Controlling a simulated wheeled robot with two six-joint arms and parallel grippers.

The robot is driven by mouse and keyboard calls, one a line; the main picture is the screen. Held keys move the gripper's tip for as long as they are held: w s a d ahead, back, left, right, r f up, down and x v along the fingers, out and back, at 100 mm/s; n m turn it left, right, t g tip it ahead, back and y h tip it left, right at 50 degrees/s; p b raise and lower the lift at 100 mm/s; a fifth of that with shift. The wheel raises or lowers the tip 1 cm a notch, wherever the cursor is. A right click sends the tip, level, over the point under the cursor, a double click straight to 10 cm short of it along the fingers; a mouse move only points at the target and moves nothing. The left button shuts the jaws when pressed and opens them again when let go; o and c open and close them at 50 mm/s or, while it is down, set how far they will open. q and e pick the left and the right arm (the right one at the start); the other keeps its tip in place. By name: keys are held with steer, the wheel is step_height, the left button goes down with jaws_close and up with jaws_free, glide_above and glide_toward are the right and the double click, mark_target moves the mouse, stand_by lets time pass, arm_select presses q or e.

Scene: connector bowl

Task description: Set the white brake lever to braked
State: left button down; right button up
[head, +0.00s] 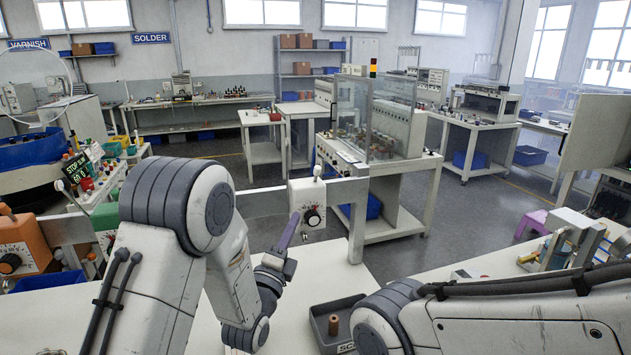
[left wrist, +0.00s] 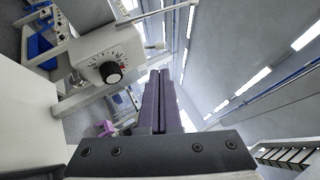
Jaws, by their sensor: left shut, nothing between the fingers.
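A white lever with a round knob (head: 318,171) stands roughly upright on top of a white box with a black dial (head: 310,205), fixed to a rail behind the bench. In the left wrist view the box (left wrist: 105,60) is left of the fingers, with the pale lever (left wrist: 155,46) sticking out from its side. My left gripper (head: 294,218) is shut and empty, its purple fingers pointing up just in front and left of the box. In the left wrist view the fingers (left wrist: 160,73) end close to the lever, apparently without touching it. My right gripper is out of view.
An orange box with a dial (head: 18,250) and a green box (head: 105,218) stand at the left. A dark tray (head: 322,318) holding a brown cylinder (head: 333,325) lies on the bench, beside my right arm. The white bench top (head: 318,268) is clear between.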

arm_select(q)
steer(key=shift+a, duration=0.1)
steer(key=p, duration=0.8)
glide_toward(316, 173)
steer(key=x, duration=0.5)
steer(key=shift+w+r, duration=0.1)
steer(key=shift+r, duration=0.25)
steer(key=shift+w+d, duration=0.25)
steer(key=shift+w, duration=0.5)
